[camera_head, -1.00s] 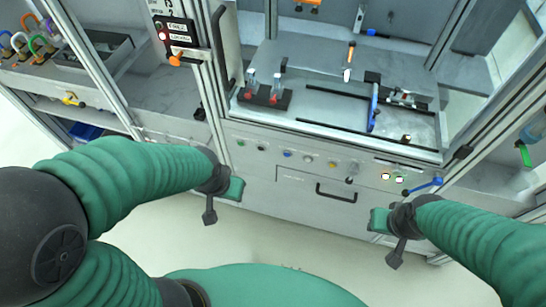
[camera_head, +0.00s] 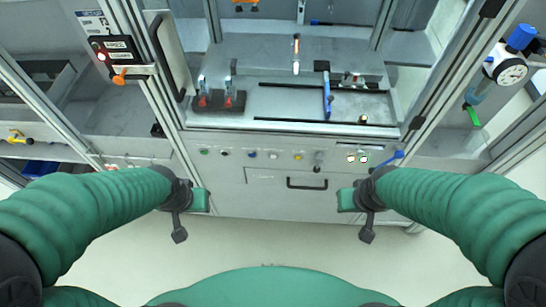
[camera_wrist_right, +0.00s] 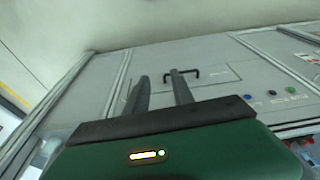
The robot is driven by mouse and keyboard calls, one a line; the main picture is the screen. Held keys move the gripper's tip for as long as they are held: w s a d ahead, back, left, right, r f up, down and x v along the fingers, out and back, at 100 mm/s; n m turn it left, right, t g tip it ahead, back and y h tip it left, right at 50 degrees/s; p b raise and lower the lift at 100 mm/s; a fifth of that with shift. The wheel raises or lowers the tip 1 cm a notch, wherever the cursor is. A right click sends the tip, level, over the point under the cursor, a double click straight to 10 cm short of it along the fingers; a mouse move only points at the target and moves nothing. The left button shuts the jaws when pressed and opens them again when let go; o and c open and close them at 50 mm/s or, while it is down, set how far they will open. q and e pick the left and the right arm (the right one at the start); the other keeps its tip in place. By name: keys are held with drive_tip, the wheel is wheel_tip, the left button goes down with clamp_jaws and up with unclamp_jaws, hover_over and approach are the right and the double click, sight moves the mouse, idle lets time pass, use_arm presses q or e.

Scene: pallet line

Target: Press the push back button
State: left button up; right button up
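A row of push buttons runs along the grey front panel (camera_head: 230,175) of the machine in the head view. From left these include a green button (camera_head: 204,152), a black button (camera_head: 224,153), a blue button (camera_head: 251,154), a white button (camera_head: 273,155) and a yellow button (camera_head: 298,156). Their labels are too small to read, so I cannot tell which is push back. My left gripper (camera_head: 188,212) is below the row's left end; its opening is unclear. My right gripper (camera_head: 360,210) is below the right end. Its fingers stand apart and empty in the right wrist view (camera_wrist_right: 159,80).
A drawer handle (camera_head: 307,184) sits below the buttons. A pressure gauge (camera_head: 511,71) hangs far right. The floor before the panel is clear.

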clamp_jaws()
idle(1.5)
